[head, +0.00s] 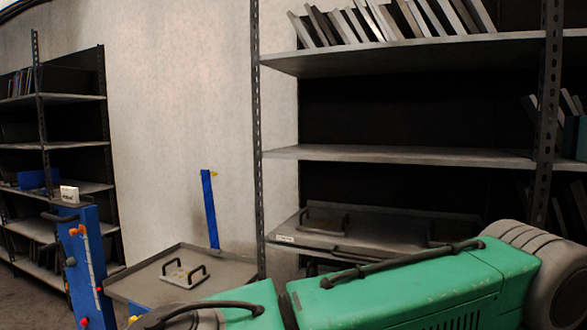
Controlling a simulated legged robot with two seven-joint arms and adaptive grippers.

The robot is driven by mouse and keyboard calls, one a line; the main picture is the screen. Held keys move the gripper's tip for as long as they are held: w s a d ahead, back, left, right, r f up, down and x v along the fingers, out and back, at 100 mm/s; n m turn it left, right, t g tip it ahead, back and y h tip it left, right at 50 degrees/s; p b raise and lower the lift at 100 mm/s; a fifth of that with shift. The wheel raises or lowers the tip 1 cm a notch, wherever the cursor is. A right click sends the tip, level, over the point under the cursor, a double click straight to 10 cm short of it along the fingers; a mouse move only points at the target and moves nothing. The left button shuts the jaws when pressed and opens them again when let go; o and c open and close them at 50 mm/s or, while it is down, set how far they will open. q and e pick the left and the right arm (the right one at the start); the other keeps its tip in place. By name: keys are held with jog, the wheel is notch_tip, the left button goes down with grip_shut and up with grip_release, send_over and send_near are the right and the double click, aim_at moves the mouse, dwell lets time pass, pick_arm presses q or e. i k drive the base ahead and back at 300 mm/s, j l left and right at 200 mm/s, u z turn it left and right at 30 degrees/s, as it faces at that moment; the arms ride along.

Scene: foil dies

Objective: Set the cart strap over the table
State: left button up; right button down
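A grey table top with a raised rim (225,268) stands at the lower left of centre in the head view. A blue post (210,212) with a yellow tip rises behind the table. A wider blue upright (82,265) stands at its left, with a white box on top. A narrow orange-and-white piece with a red end (90,262) runs down this upright; I cannot tell whether it is the cart strap. Neither gripper shows. The table's near right part is hidden.
A tall shelf rack (410,157) on the right holds leaning flat plates (395,22) on top. A grey plate with black handles (375,230) lies on its lower shelf. Another rack (75,143) stands far left. A pale wall (185,110) lies between them.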

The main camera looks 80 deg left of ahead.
aim_at(215, 248)
jog(key=k+j+z, duration=0.1)
jog(key=k+j, duration=0.3)
jog(key=j, duration=0.25)
jog(key=k+j+z, duration=0.15)
jog(key=k+j, duration=0.3)
jog(key=j, duration=0.2)
jog(key=k+j+z, duration=0.1)
jog(key=k+j, duration=0.35)
jog(key=j, duration=0.15)
